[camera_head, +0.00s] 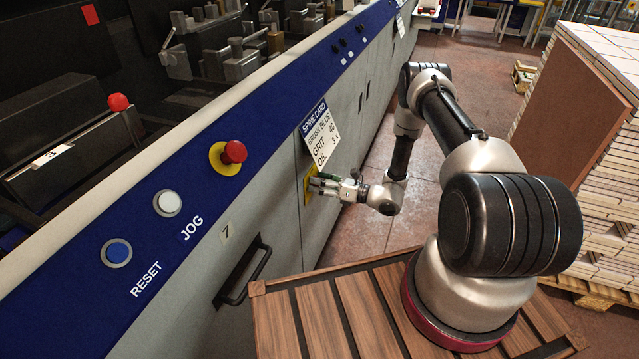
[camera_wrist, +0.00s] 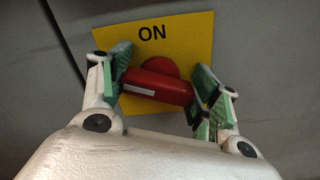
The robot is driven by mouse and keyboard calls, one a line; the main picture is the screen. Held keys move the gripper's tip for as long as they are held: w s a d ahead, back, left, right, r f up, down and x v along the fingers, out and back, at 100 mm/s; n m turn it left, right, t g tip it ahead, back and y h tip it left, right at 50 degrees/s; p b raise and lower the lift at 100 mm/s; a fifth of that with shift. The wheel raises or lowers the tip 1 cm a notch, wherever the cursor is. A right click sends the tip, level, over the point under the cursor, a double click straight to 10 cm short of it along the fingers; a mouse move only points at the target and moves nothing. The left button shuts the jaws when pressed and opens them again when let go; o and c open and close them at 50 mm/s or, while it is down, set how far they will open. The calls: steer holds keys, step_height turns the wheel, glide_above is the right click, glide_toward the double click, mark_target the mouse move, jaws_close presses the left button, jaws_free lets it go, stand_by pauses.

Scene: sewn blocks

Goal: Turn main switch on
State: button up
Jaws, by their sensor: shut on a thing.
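The main switch has a red handle (camera_wrist: 157,86) on a yellow plate (camera_wrist: 195,30) marked ON at its top, in the wrist view. The handle lies nearly crosswise to the ON label, tilted slightly down to the right, with a white strip along its left part. My gripper (camera_wrist: 162,80) is shut on the handle, one green-padded finger at each end of it. In the head view, my gripper (camera_head: 322,184) is at the yellow plate (camera_head: 307,187) on the grey machine side. The handle is hidden there by the fingers.
A black door handle (camera_head: 243,272) juts from the machine panel, left of my gripper. Above it on the blue strip are a red emergency button (camera_head: 233,151), a white JOG button (camera_head: 168,203) and a blue RESET button (camera_head: 118,252). A stack of boards (camera_head: 590,150) stands right.

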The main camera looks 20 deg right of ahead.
steer(key=m, duration=0.6)
steer(key=shift+w+d+f+m, duration=0.1)
steer(key=shift+m, duration=0.2)
steer(key=m, duration=0.6)
steer(key=shift+f, duration=0.15)
steer(key=shift+m, duration=0.4)
steer(key=o, duration=1)
steer(key=shift+d, duration=0.1)
steer(key=v, duration=1.2)
